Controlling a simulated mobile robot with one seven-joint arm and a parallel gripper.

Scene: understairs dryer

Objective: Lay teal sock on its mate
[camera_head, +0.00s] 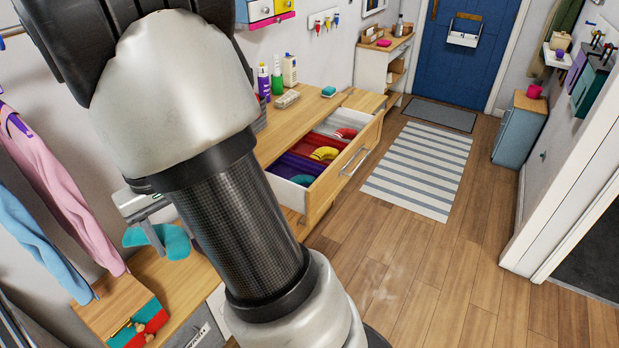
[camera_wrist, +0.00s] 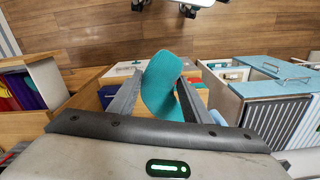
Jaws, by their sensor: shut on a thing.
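A teal sock (camera_head: 172,241) hangs from my gripper (camera_head: 150,212), which is shut on it above the wooden bench at the lower left. In the wrist view the sock (camera_wrist: 162,82) sits between the two fingers (camera_wrist: 158,98). An open drawer (camera_head: 346,174) in the middle of the head view has coloured compartments. A teal folded piece (camera_head: 302,180), perhaps the mate, lies in its near, blue end. A yellow piece (camera_head: 324,153) and a red piece (camera_head: 345,133) lie farther back. My arm hides part of the dresser and bench.
Bottles (camera_head: 277,78) and a small teal block (camera_head: 329,91) stand on the dresser top. Pink (camera_head: 55,185) and blue (camera_head: 38,245) garments hang at left. The floor with the striped rug (camera_head: 418,170) is clear.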

